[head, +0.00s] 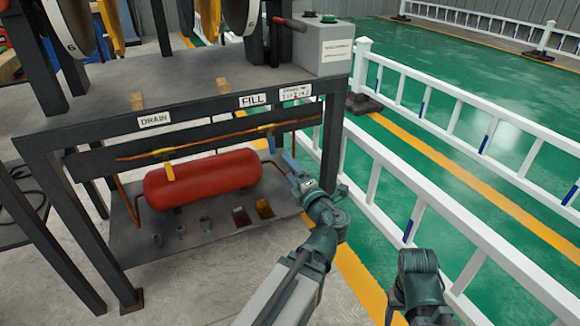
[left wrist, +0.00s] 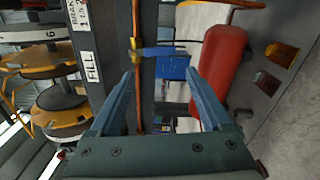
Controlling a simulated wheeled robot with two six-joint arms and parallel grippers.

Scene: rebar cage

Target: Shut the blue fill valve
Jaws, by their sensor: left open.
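The blue fill valve lever (head: 271,143) sits on the copper pipe under the FILL label (head: 252,100). In the left wrist view the blue lever (left wrist: 160,51) sticks out across the pipe from a yellow valve body (left wrist: 136,50). My left gripper (head: 289,163) is open and empty, just right of and below the valve in the head view. In the left wrist view its two fingers (left wrist: 160,75) point at the lever, which lies beyond the tips and looks untouched. The right arm shows at the lower right of the head view; its fingers are not visible.
The red tank (head: 205,178) lies on the lower shelf. A yellow drain valve (head: 168,165) is on the pipe under the DRAIN label (head: 154,119). A dark table leg (head: 333,140) stands right of my left gripper. A white railing (head: 420,190) runs along the right.

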